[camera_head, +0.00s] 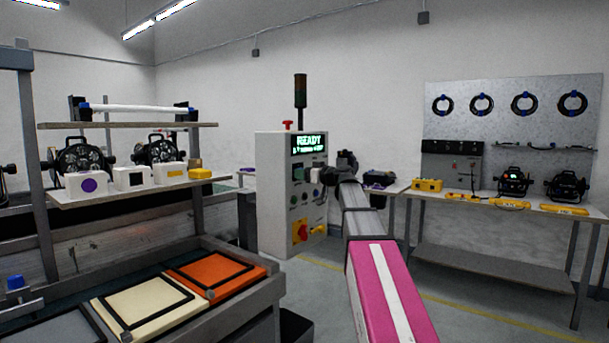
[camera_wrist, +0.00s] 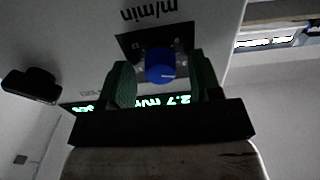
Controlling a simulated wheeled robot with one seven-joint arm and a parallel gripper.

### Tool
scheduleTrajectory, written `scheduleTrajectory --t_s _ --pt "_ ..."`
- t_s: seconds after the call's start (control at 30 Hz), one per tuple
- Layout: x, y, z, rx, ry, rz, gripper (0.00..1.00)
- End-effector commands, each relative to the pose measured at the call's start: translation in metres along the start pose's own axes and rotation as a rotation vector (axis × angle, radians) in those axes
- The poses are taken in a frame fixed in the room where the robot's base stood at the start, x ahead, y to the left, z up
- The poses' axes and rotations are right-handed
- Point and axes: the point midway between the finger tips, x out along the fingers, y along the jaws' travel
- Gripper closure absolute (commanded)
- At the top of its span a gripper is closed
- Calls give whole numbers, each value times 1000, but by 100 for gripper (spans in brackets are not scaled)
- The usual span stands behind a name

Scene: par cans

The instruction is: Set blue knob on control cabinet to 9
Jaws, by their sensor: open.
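The control cabinet (camera_head: 276,190) is a light grey box with a green-lit display reading READY (camera_head: 309,141). In the wrist view the blue knob (camera_wrist: 160,66) sits on a dark plate on the cabinet face, with a pale pointer line toward the right. My gripper (camera_wrist: 163,84) is open, with one green finger on each side of the knob. I cannot tell whether the fingers touch it. Part of a green readout with "2.7" shows behind the gripper's dark crossbar. The knob's scale is too dark to read. In the head view my gripper (camera_head: 344,160) is at the cabinet's right front and hides the knob.
A red button (camera_head: 287,125) and a dark signal tower (camera_head: 300,91) stand on the cabinet top. A red-and-yellow switch (camera_head: 300,232) is low on its front. A shelf rack with orange (camera_head: 215,273) and cream panels is at left; a workbench (camera_head: 490,203) is at right.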

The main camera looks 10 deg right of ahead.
Motion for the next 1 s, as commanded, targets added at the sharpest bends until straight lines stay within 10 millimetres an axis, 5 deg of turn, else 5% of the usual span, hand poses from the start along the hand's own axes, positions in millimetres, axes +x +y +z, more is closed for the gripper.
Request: scheduleTrajectory --t_s 0.1,0.27,0.67,1.0 --pt "0 0 0 0 0 0 42" --pt "0 0 0 0 0 0 91" --pt "0 0 0 46 -1 -1 91" --pt "0 -1 0 280 -3 -1 91"
